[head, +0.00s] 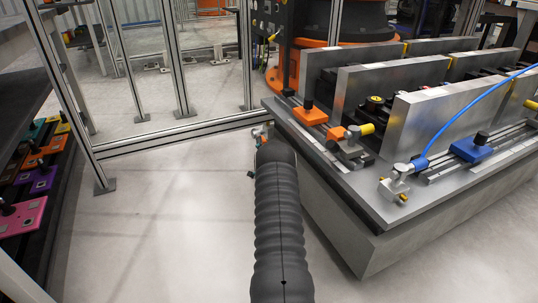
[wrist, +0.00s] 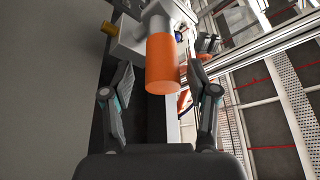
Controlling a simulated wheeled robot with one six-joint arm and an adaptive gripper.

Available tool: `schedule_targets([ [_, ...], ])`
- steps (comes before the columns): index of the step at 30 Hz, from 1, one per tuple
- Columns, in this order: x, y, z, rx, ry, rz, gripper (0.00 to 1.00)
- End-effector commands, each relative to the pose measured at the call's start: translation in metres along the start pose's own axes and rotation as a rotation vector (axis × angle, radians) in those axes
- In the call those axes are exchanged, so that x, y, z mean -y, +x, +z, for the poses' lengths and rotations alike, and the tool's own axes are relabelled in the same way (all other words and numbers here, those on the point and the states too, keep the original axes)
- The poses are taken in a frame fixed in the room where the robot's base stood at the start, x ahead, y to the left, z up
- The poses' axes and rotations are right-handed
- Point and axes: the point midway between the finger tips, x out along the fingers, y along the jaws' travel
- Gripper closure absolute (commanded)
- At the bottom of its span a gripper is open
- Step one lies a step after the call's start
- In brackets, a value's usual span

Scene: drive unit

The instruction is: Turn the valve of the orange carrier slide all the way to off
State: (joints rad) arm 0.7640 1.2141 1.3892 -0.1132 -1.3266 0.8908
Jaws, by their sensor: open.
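The orange carrier slide (head: 310,113), a block with a black knob, lies on the rail at the near left of the bench. In the wrist view an orange cylinder (wrist: 162,68) on a grey metal fitting (wrist: 165,12) appears between my fingertips, with a gap on each side. My gripper (wrist: 161,78) is open and empty; I cannot tell how deep the cylinder lies. In the head view my gripper (head: 262,131) is mostly hidden behind my arm, left of the bench corner.
A blue carrier slide (head: 472,150) with a blue hose (head: 455,112) and its own valve (head: 397,184) sits to the right. Upright metal plates (head: 430,125) stand behind the rails. Aluminium fence posts (head: 176,60) stand at left.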

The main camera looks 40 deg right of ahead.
Motion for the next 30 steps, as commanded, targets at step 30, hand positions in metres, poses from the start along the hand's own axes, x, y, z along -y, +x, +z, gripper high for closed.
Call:
schedule_targets([
  [30, 0.002, -0.114, -0.001, 0.001, 0.001, -0.003, 0.41],
])
